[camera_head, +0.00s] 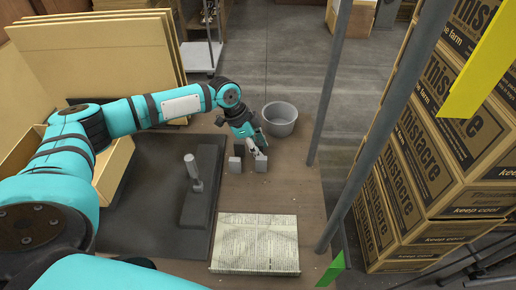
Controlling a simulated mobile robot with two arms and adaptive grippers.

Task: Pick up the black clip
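My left arm reaches in from the left, and its gripper (257,149) points down at the grey blocks beyond the newspaper. One small grey block (261,163) is right below the fingertips, and a second grey block (235,165) stands just left of it. The fingers are small and partly overlapped, so I cannot tell if they are open or shut. I cannot clearly make out a black clip; it may be hidden or too small near the fingers. My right gripper is not in view.
A grey bucket (280,119) stands behind the gripper. A stack of newspaper (255,243) lies in front. A dark tool with an upright handle (193,171) rests on a black mat (140,220). Grey posts (332,85) and stacked cartons (425,165) bound the right side.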

